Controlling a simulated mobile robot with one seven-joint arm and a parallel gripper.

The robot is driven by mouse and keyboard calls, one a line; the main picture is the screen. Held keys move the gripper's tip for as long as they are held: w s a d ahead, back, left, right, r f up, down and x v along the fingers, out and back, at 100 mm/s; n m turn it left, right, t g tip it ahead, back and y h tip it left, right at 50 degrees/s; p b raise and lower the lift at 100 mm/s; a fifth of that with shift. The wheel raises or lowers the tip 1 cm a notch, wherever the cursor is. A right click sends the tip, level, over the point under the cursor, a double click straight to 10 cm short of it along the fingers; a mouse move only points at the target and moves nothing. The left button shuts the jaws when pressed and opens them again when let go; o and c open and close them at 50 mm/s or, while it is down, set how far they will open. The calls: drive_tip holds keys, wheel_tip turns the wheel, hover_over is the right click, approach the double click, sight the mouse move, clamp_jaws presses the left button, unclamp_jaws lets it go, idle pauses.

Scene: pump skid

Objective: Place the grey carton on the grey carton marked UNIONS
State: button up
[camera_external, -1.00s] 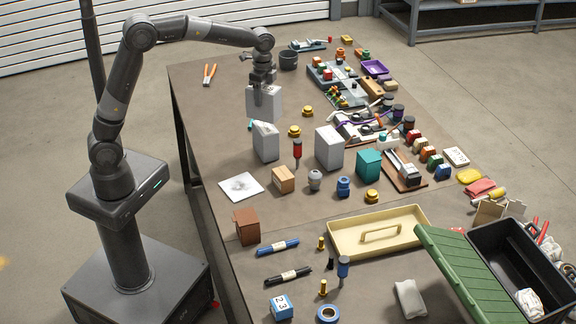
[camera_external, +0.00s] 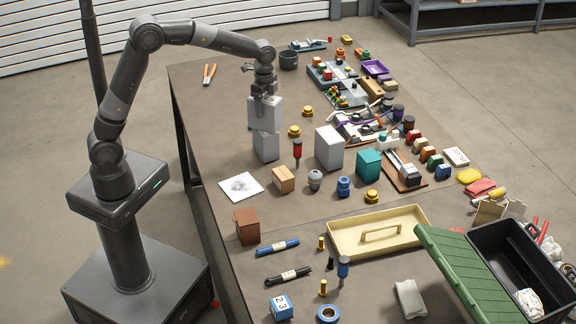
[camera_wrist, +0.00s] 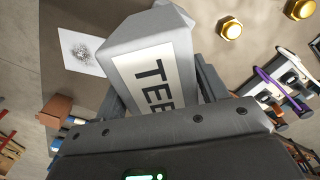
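My gripper (camera_external: 264,97) is shut on a grey carton (camera_external: 256,117) and holds it upright over a second grey carton (camera_external: 266,147) standing on the bench. The held carton's lower edge overlaps the top of the lower one; I cannot tell whether they touch. In the wrist view, the held carton (camera_wrist: 137,44) fills the space between the fingers and shows a white label with "TEE", the rest cut off. A third grey carton (camera_external: 329,149) stands to the right. No UNIONS marking is readable in either view.
A red-handled tool (camera_external: 297,150) stands close to the right of the lower carton. A small tan box (camera_external: 283,180) and white printed sheet (camera_external: 241,186) lie in front. A teal box (camera_external: 368,163) and cream tray (camera_external: 345,240) are farther right. Brass fittings (camera_external: 294,131) are nearby.

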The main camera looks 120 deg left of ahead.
drive_tip(key=shift+o, duration=1.4)
drive_tip(key=shift+r, duration=0.1)
wheel_tip(320, 180, up, 12)
drive_tip(key=shift+r, duration=0.1)
drive_tip(key=shift+d, duration=0.1)
drive_tip(key=d+r+t+y, duration=0.1)
drive_tip(key=d+r, duration=0.1)
drive_tip(key=d, duration=1)
drive_tip(key=d+r+t, duration=0.1)
drive_tip(key=d+r, duration=0.1)
drive_tip(key=d, duration=0.9)
drive_tip(key=s+d+f+t, duration=0.1)
drive_tip(key=s+d+f, duration=0.2)
drive_tip(key=s+d, duration=0.4)
drive_tip(key=s+d+f+t+h, duration=0.1)
drive_tip(key=s+d+f+t, duration=0.1)
drive_tip(key=s+d, duration=0.5)
drive_tip(key=d+f, duration=0.1)
drive_tip(key=d, duration=0.4)
drive_tip(key=shift+s+d+f+t, duration=0.25)
drive_tip(key=shift+d+f+t, duration=0.05)
drive_tip(key=shift+f, duration=0.05)
